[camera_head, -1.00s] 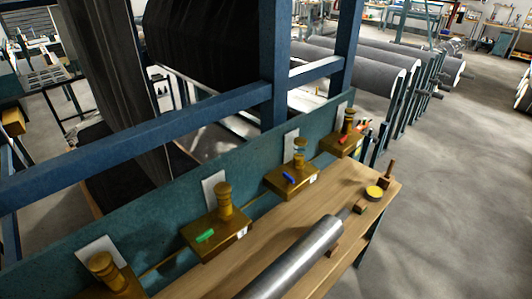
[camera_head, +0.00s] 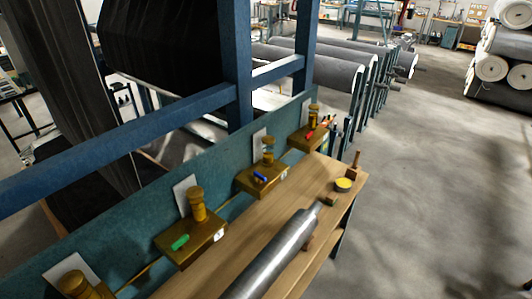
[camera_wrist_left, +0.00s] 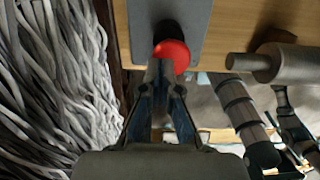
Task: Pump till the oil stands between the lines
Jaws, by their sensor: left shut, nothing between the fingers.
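Several brass pump units stand in a row along the teal beam in the head view. One has a green lever (camera_head: 180,242), one a blue lever (camera_head: 260,177) and the farthest a red lever (camera_head: 310,134). The nearest unit (camera_head: 76,286) is cut by the bottom edge. Oil and level lines are too small to make out. My left gripper (camera_wrist_left: 160,68) is shut and empty in the left wrist view, its tips in front of a red round knob (camera_wrist_left: 172,53) on a grey plate. I cannot tell if they touch. My right gripper is not in view.
A wooden bench (camera_head: 240,245) carries a metal roller (camera_head: 275,253) and a yellow-topped tin (camera_head: 343,185). A blue frame post (camera_head: 236,70) and rail stand before dark rolls. Grey rolls (camera_head: 320,73) lie behind.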

